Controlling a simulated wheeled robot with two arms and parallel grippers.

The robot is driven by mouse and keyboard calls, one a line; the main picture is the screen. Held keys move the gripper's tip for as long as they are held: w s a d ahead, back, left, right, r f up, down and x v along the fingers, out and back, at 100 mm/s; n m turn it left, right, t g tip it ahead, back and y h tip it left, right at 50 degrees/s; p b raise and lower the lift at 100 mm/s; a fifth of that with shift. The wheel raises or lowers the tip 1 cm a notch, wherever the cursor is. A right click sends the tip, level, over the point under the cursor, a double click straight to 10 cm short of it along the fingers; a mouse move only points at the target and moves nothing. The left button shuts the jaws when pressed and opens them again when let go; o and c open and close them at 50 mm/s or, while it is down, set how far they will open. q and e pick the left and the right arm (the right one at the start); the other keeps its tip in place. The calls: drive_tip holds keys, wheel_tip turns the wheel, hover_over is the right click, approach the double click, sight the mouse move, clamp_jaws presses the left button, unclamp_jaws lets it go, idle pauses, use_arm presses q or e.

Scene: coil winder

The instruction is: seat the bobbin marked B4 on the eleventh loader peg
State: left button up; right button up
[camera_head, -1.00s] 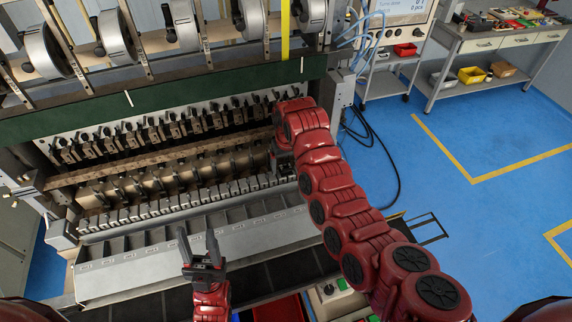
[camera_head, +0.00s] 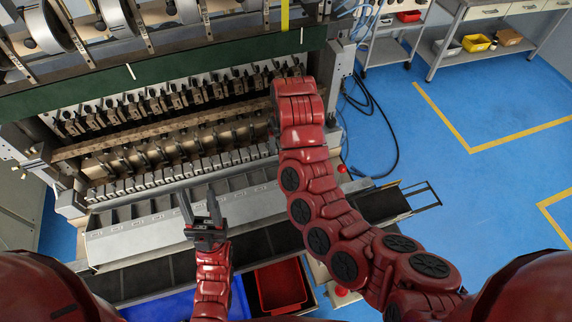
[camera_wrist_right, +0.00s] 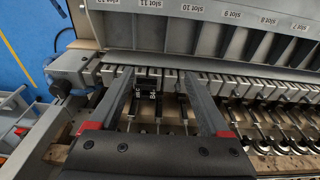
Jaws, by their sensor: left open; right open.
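In the right wrist view, a small dark bobbin (camera_wrist_right: 151,86) with a white mark that looks like B4 sits in the loader row (camera_wrist_right: 235,84), roughly in line with the slot 11 label. My right gripper (camera_wrist_right: 157,74) is open, one finger on each side of it with gaps showing. I cannot tell how deep the bobbin sits on its peg. In the head view the loader row (camera_head: 180,176) is partly covered by my right arm, which hides the right gripper. My left gripper (camera_head: 200,208) is open and empty above the front of the slotted tray (camera_head: 140,240).
The tray's slot labels run along its edge in the right wrist view (camera_wrist_right: 211,12). A red bin (camera_head: 281,287) and a blue bin (camera_head: 170,306) lie near my base. A row of winding heads (camera_head: 120,100) stands behind the loader. Open blue floor lies right.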

drive_tip(key=s, duration=0.9)
drive_tip(key=shift+s+r, duration=0.3)
drive_tip(key=shift+r, duration=0.15)
